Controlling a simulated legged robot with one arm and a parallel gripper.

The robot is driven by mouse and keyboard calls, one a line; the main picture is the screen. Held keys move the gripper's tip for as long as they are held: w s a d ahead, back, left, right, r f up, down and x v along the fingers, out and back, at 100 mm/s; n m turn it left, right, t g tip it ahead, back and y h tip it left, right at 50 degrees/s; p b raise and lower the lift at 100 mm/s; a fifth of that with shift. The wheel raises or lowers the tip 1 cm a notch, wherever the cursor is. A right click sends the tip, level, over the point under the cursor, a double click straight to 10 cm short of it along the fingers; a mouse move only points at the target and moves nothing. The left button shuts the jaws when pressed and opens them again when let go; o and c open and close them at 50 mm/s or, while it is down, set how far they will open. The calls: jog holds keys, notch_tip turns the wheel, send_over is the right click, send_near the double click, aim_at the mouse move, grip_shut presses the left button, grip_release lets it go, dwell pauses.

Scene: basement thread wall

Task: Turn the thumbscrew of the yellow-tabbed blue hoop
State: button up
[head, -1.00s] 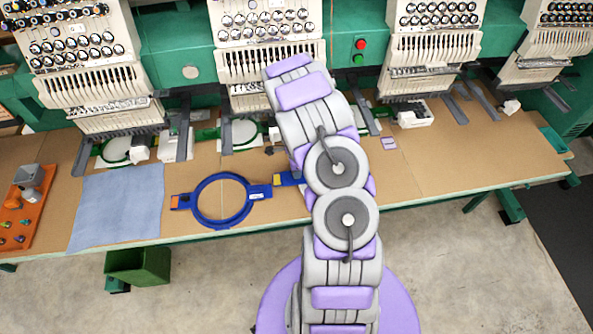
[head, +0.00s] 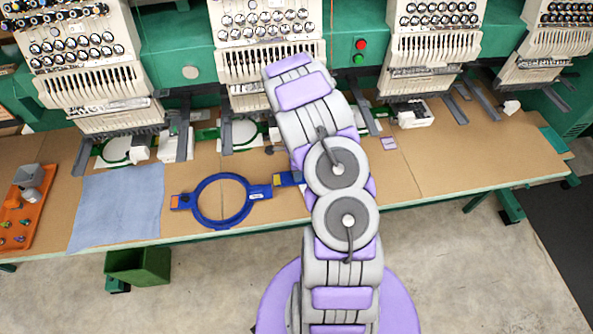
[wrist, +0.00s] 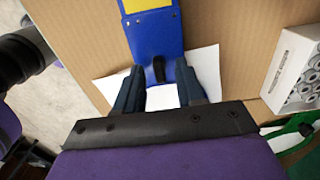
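The yellow-tabbed blue hoop shows in the wrist view as a blue bracket (wrist: 155,38) with a yellow tab (wrist: 146,4) at the top edge. A small dark thumbscrew (wrist: 159,68) sticks out at the bracket's lower end. My gripper (wrist: 160,82) is open, with one dark finger on each side of the thumbscrew. I see a gap between the fingers, and cannot tell whether either touches the screw. In the head view only a short piece of this hoop (head: 290,178) shows. My arm hides the rest of it and my gripper.
An orange-tabbed blue hoop (head: 195,205) lies left of my arm on the brown table (head: 440,165). A blue cloth (head: 115,210) and an orange tray (head: 30,222) lie farther left. Embroidery heads line the back. A white box of spools (wrist: 290,75) stands right in the wrist view.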

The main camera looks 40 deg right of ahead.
notch_tip(320, 180, up, 17)
jog(key=shift+p, duration=0.4)
jog(key=shift+w, duration=0.1)
dwell(0.4)
jog(key=s+a+r+n+b, duration=0.2)
jog(key=s+a+r+n, duration=0.35)
jog(key=a, duration=0.35)
jog(key=s+a+r+n+b, duration=0.2)
jog(key=s+a+r+n, duration=0.35)
jog(key=a, duration=0.35)
jog(key=s+a+r+n+g+b, duration=0.1)
jog(key=s+a+n, duration=0.3)
jog(key=s+n, duration=0.2)
jog(key=s+a+n+b, duration=0.1)
jog(key=s+a+n, duration=0.4)
jog(key=s, duration=0.5)
jog(key=shift+s+r+n+g+b, duration=0.15)
jog(key=shift+r+n+g+b, duration=0.2)
jog(key=shift+n, duration=0.85)
jog(key=shift+a, duration=0.1)
